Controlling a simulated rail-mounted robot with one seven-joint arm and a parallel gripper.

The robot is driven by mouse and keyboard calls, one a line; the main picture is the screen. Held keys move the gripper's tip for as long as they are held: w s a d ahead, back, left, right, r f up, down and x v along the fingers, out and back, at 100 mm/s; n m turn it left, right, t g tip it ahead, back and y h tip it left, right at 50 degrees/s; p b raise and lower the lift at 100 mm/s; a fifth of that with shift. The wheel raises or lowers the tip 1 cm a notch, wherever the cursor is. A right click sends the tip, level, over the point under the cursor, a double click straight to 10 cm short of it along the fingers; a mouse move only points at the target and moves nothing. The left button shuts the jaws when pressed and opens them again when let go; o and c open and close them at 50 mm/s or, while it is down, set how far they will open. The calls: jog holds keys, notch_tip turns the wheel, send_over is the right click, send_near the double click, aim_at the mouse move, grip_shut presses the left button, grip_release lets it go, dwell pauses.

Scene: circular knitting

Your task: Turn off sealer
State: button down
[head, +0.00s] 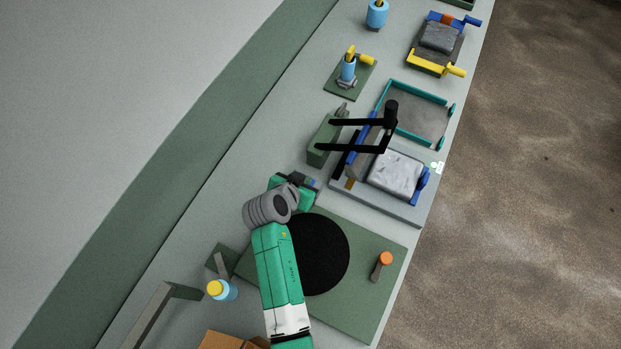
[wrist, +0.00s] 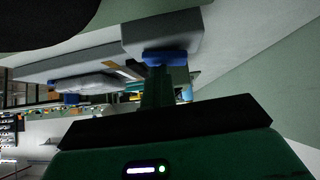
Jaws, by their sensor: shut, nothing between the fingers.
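The sealer appears to be the grey-based station (head: 400,207) in the head view, with a black two-bar lever frame (head: 360,121) over it and a pale wrapped pouch (head: 396,174) on it. A green box (head: 325,140) stands at its left side. I cannot make out a switch or its state. My gripper (head: 312,183) is just left of the base's lower left corner. In the wrist view its blue-tipped fingers (wrist: 165,58) are together and empty, in front of a grey block (wrist: 165,30); contact cannot be told. The pouch shows there too (wrist: 82,85).
Below the sealer is a green board with a black disc (head: 320,255) and an orange-topped peg (head: 384,260). A blue, yellow-capped bottle (head: 224,291) stands lower left.

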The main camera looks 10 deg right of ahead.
jog(key=shift+s+f, duration=0.2)
jog(key=shift+f, duration=0.45)
jog(key=shift+w+a+b, duration=0.1)
jog(key=shift+a+b, duration=0.2)
jog(key=shift+b, duration=0.25)
jog(key=shift+w+a+r, duration=0.15)
jog(key=shift+w+a, duration=0.1)
jog(key=shift+w, duration=0.2)
jog(key=r+p, duration=0.1)
jog(key=r, duration=0.1)
jog(key=r+p, duration=0.2)
jog(key=r, duration=0.1)
jog(key=shift+a+r+p, duration=0.3)
jog(key=shift+r, duration=0.05)
jog(key=v, duration=0.9)
